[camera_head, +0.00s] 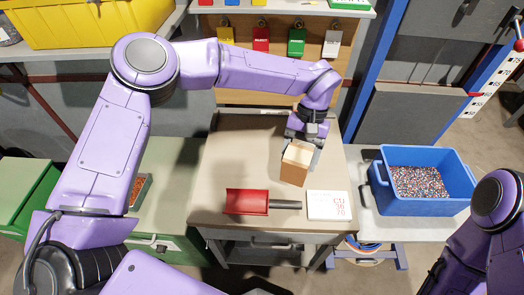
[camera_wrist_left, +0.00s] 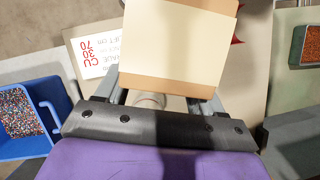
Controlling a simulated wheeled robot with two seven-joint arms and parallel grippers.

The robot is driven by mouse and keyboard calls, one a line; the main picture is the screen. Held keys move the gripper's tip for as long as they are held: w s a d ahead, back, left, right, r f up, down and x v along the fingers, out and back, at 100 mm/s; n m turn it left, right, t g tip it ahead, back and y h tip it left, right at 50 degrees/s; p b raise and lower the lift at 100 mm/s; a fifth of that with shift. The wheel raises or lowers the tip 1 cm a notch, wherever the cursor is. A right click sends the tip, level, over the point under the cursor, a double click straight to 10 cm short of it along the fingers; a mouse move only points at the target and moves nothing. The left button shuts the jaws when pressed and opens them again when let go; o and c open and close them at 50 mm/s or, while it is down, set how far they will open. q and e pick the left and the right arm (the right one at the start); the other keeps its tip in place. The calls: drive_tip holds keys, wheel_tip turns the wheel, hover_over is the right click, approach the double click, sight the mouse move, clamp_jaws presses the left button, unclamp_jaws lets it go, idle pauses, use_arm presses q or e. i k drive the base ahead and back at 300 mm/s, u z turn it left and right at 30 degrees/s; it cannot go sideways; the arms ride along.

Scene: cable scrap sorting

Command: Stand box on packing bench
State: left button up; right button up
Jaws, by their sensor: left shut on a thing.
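A small brown box with a cream face (camera_head: 295,168) is held over the tan bench top (camera_head: 240,150), right of its middle. It looks slightly tilted; I cannot tell whether its lower end touches the bench. My left gripper (camera_head: 304,143) comes down from behind and is shut on the box. In the left wrist view the box (camera_wrist_left: 178,40) fills the upper middle, between the two fingers (camera_wrist_left: 160,98). My right arm shows at the lower right of the head view, but its gripper is out of frame.
A red scoop (camera_head: 247,202) with a dark handle and a white card (camera_head: 328,205) marked CU 30 70 lie along the bench front. A blue bin (camera_head: 425,205) of mixed granules stands right. Coloured tags hang behind. The bench's left part is clear.

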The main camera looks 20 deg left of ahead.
sight(239, 169)
drive_tip(key=u, duration=1.25)
drive_tip(key=k, duration=0.95)
drive_tip(key=z, duration=1.05)
drive_tip(key=i, duration=0.5)
